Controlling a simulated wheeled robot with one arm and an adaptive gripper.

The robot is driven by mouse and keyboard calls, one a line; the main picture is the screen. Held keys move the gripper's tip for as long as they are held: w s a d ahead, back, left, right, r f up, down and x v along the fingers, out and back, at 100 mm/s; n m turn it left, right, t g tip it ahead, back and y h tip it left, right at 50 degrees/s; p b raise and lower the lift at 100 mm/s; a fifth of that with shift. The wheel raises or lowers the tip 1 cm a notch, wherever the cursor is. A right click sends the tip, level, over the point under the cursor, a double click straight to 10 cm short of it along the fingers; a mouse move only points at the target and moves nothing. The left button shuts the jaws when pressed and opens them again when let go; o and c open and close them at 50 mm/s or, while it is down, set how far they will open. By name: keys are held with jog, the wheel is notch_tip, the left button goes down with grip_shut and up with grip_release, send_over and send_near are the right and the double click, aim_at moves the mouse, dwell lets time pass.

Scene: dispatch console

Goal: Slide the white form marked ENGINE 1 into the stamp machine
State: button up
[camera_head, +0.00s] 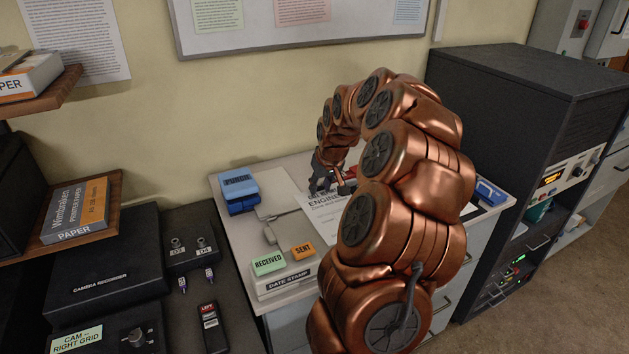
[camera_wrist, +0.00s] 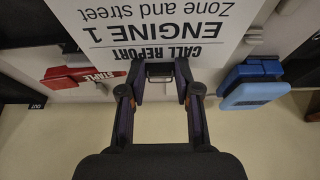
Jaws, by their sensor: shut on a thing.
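The white form marked ENGINE 1 (camera_head: 316,208) is over the counter, partly hidden behind my arm. In the wrist view the form (camera_wrist: 170,25) appears upside down, with "CALL REPORT" near the gripped edge. My gripper (camera_wrist: 160,78) is shut on that edge; in the head view it (camera_head: 328,183) is at the form's far side. The stamp machine, labelled DATE STAMP (camera_head: 284,283), stands at the counter's near left corner, with a green RECEIVED button (camera_head: 268,262) and an orange SENT button (camera_head: 302,251). The form appears behind and right of it, apart. Its slot cannot be made out.
A blue punch (camera_head: 238,190) stands at the counter's back left. A red stapler (camera_wrist: 85,76) lies beside my gripper in the wrist view. A dark cabinet (camera_head: 520,110) stands right of the counter. A black console (camera_head: 110,260) is at the left.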

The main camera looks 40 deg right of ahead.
aim_at(292, 219)
jog(key=shift+f, duration=1.35)
jog(key=shift+a+f, duration=0.15)
jog(key=shift+f, duration=0.85)
jog(key=shift+a+f, duration=0.15)
jog(key=shift+f, duration=0.85)
jog(key=shift+w+a+f+b, duration=0.1)
jog(key=shift+w+a+b, duration=0.25)
jog(key=shift+a+b, duration=0.5)
jog(key=shift+w+a+b, duration=0.4)
jog(key=shift+a, duration=0.9)
jog(key=shift+w+a+f+b, duration=0.1)
jog(key=shift+w+a+b, duration=0.25)
jog(key=shift+a+b, duration=0.5)
jog(key=shift+w+a+b, duration=0.1)
jog(key=shift+a+b, duration=0.4)
jog(key=shift+a, duration=0.15)
dwell(0.6)
jog(key=o, duration=1.2)
jog(key=shift+c, duration=0.2)
